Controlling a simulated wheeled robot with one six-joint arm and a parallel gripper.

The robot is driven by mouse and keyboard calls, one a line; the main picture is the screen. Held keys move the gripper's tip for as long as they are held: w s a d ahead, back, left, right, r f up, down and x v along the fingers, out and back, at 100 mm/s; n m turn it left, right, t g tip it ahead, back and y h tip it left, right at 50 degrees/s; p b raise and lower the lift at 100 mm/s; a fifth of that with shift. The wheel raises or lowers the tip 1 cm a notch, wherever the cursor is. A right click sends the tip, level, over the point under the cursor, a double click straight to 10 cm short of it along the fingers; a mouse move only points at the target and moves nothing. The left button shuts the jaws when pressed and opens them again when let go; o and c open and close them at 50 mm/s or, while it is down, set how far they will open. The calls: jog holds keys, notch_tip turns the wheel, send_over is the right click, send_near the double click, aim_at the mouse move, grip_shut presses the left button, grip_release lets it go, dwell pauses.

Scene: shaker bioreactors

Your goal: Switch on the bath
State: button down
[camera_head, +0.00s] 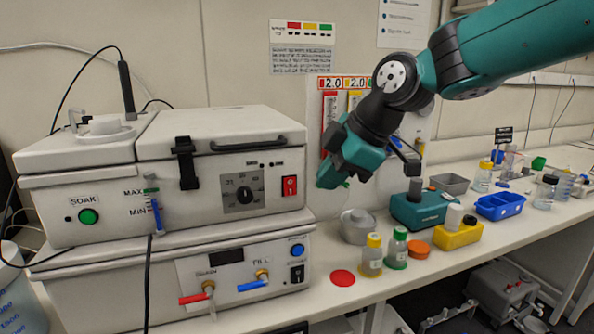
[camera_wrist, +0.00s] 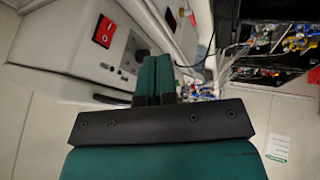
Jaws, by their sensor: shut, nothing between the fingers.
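The bath (camera_head: 225,160) is a white box unit with a black-handled lid, stacked on a second white unit on the left of the bench. Its front has a red rocker switch (camera_head: 289,186) and a black dial (camera_head: 244,195). The red switch also shows in the wrist view (camera_wrist: 103,30), up and left of the fingers. My gripper (camera_head: 328,178) is teal, shut and empty. In the head view it hangs to the right of the bath's front corner and looks apart from it. In the wrist view the closed fingers (camera_wrist: 154,75) point toward the bath's front side.
The lower unit has a black switch (camera_head: 297,274), a blue button (camera_head: 297,250) and red and blue taps. A green SOAK button (camera_head: 88,216) is at left. Yellow (camera_head: 373,255) and green-capped bottles, a metal pot (camera_head: 357,227) and a teal box (camera_head: 422,210) stand right of the bath.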

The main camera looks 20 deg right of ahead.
aim_at(290, 186)
jog(key=shift+w+d+r+n+t, duration=0.15)
jog(key=shift+w+d+r+n, duration=0.1)
jog(key=shift+w+d+r, duration=0.25)
jog(key=shift+w+d+r+n+t, duration=0.15)
jog(key=shift+w+d+r+n, duration=0.15)
jog(key=shift+w, duration=0.3)
jog(key=shift+w+a+f+p, duration=0.6)
jog(key=shift+w+f+p, duration=0.15)
jog(key=shift+w+f, duration=0.7)
jog(key=shift+w+a+f+p, duration=0.6)
jog(key=shift+w+f+p, duration=0.1)
jog(key=shift+w+f, duration=0.65)
jog(key=shift+w+a+f+p, duration=0.6)
jog(key=shift+w+f+p, duration=0.15)
jog(key=shift+w+f, duration=0.7)
jog(key=shift+s+f, duration=0.1)
